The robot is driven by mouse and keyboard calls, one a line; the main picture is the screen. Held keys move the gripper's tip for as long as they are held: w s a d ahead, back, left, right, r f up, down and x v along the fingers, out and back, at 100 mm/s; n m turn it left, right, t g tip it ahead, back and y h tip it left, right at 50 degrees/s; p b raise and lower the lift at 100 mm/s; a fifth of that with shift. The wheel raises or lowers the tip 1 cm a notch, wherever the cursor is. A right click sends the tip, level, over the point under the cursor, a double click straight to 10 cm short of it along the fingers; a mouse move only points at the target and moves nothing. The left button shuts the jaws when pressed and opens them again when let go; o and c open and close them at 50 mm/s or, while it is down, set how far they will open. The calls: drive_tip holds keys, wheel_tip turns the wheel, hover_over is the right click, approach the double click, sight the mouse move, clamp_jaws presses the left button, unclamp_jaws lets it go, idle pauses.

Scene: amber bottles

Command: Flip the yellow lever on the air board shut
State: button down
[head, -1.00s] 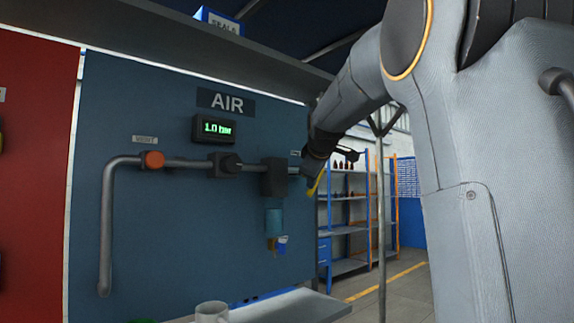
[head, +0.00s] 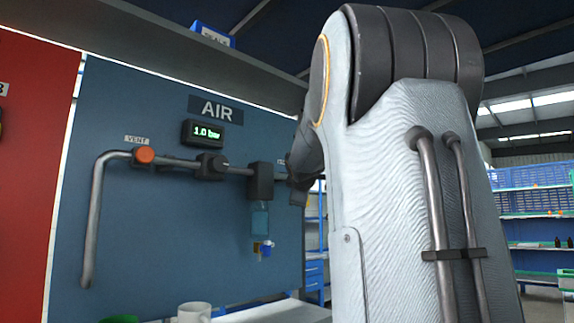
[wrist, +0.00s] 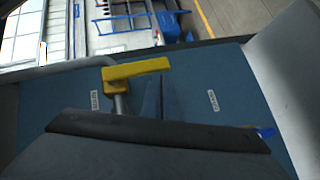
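The yellow lever (wrist: 137,70) shows in the wrist view, just beyond my gripper (wrist: 158,130), above a grey pipe stub on the blue air board (wrist: 235,85). Two small white labels are on the board, one on each side; their words are too small to read. I cannot tell whether my gripper touches the lever. Its fingertips are not clear, so I cannot tell whether it is open or shut. In the head view my arm hides the lever and most of the gripper. The air board (head: 150,230) there has a display (head: 207,134) reading 1.0 bar.
A mug (head: 194,313) stands below. Blue shelving (head: 530,200) is at the far right.

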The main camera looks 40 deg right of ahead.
drive_tip(key=shift+d+f, duration=0.25)
drive_tip(key=shift+f, duration=0.05)
idle(0.5)
drive_tip(key=shift+a+b, duration=0.15)
drive_tip(key=shift+b, duration=0.2)
drive_tip(key=s+a+b, duration=0.4)
drive_tip(key=s+a, duration=0.3)
drive_tip(key=a, duration=0.3)
drive_tip(key=shift+s+a+r+b, duration=0.2)
drive_tip(key=shift+s+a+b, duration=0.1)
drive_tip(key=shift+a, duration=0.1)
